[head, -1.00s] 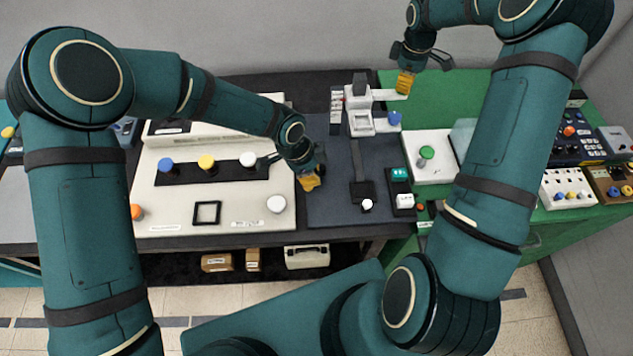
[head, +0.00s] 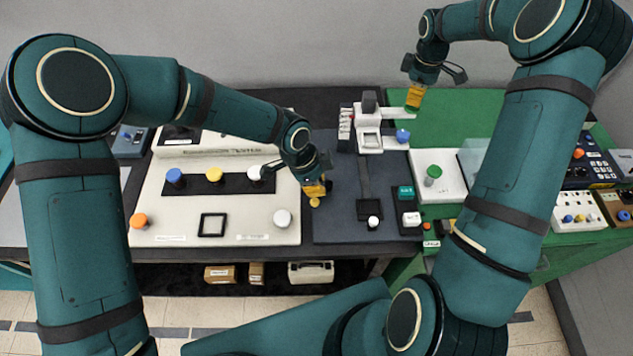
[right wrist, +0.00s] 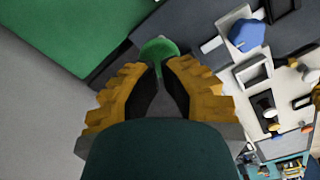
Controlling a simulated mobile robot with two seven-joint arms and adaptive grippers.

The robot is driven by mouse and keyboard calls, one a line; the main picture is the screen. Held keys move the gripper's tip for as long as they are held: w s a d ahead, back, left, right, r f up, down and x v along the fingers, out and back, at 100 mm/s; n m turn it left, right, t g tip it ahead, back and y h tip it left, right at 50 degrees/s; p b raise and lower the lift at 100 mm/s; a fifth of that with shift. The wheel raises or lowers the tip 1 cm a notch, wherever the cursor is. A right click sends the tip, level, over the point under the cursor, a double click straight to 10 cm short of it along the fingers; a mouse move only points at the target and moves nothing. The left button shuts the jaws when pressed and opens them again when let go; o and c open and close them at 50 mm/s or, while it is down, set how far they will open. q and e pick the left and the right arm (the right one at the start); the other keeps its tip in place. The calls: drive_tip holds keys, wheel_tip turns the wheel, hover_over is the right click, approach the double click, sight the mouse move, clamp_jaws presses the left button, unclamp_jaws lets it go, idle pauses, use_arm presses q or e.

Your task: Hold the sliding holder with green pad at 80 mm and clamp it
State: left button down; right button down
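The sliding holder (head: 368,137) is a white carriage on a dark panel, with a white arm to the right and a blue knob (head: 403,135). Its green pad (head: 411,109) shows just under the yellow fingertips of my right gripper (head: 415,98). In the right wrist view the round green pad (right wrist: 158,48) lies at the tips of the two fingers (right wrist: 159,72), with a narrow gap between them; whether they press on it is unclear. The blue knob (right wrist: 246,34) is to its right. My left gripper (head: 315,190) hangs by the panel's left edge; its finger gap is unclear.
A white board (head: 258,224) with coloured knobs lies left. A slider with a white knob (head: 373,222) and a teal switch (head: 405,192) are in front of the holder. A green button box (head: 447,175) stands right on the green mat. The lower panel is mostly free.

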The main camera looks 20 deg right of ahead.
drive_tip(key=shift+r, duration=3.05)
